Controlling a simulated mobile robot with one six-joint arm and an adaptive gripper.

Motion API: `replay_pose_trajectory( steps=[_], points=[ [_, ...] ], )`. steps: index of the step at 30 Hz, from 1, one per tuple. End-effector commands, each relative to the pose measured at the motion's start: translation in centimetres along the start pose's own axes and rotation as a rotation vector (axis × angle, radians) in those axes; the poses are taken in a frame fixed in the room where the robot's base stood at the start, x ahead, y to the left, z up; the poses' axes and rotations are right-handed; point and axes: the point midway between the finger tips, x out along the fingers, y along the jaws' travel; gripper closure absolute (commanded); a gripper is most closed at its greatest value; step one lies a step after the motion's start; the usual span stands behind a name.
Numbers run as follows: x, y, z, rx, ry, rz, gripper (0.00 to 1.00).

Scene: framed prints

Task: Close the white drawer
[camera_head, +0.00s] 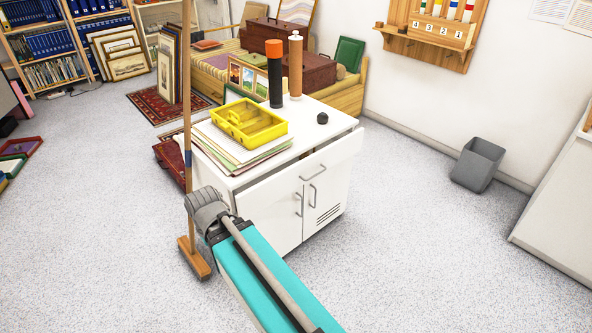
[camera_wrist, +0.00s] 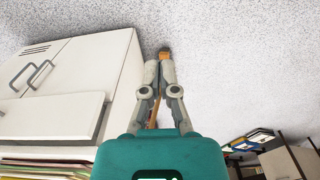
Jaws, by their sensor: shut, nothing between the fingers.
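The white drawer (camera_head: 313,170) is at the top of a white cabinet (camera_head: 275,205); its front, with a bar handle, stands out from the cabinet body, so it is partly open. In the wrist view the drawer (camera_wrist: 50,117) juts out at the left, beside the cabinet (camera_wrist: 108,60). My gripper (camera_wrist: 160,68) points past the cabinet's side, over the floor, with fingers together and empty. It is apart from the drawer, to its right in the wrist view. In the head view my arm covers the cabinet's lower left, and the fingers cannot be made out.
A broom (camera_head: 196,258) stands upright close to my arm; its head (camera_wrist: 165,55) shows beyond my fingertips. A yellow tray (camera_head: 249,132), papers, two tubes and a black knob (camera_head: 322,118) sit on the cabinet top. A grey bin (camera_head: 478,165) stands right. Floor in front is clear.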

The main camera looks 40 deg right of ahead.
Motion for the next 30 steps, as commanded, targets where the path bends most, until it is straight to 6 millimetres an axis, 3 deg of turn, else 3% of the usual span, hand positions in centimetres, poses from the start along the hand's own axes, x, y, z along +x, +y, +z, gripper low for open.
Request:
replay_pose_trajectory(
  steps=[7,14,20,30],
  points=[
    [0.0,0.6,-0.5,0.060,0.010,-0.014,1.00],
    [0.0,3.9,-2.1,0.318,0.046,-0.073,1.00],
    [-0.2,7.9,-4.2,0.681,0.087,-0.168,1.00],
    [-1.1,16.6,-7.0,1.354,0.128,-0.379,1.00]
  ],
)
